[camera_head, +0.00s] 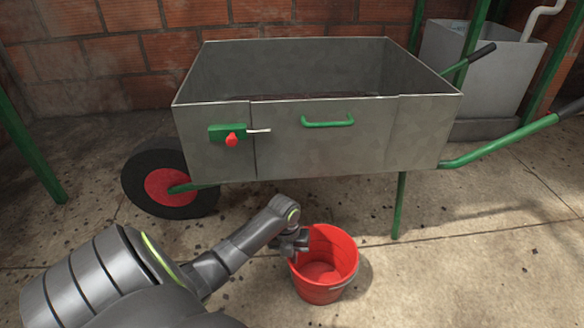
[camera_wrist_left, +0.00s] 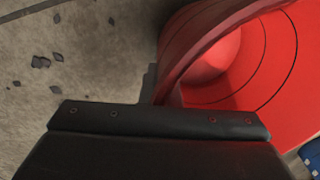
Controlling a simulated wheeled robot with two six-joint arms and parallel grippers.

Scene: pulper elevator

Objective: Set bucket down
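The red bucket (camera_head: 338,285) is below the front of the wheelbarrow in the head view, opening up and empty as far as I see. A grey handle hangs at its right side. My left gripper (camera_head: 300,242) is at the left part of its rim and appears shut on the wall there. In the left wrist view, the bucket's red wall (camera_wrist_left: 192,42) runs down to the dark gripper (camera_wrist_left: 160,118); the fingertips are partly hidden. A shadow lies close to the bucket's right; I cannot tell whether its base touches the floor. My right gripper is not in view.
A grey metal wheelbarrow (camera_head: 330,150) with green legs and a red-hubbed wheel (camera_head: 165,187) stands just behind the bucket. A grey bin (camera_head: 480,70) is at the back right by a brick wall (camera_head: 90,70). Concrete floor (camera_head: 470,280) is clear to the right.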

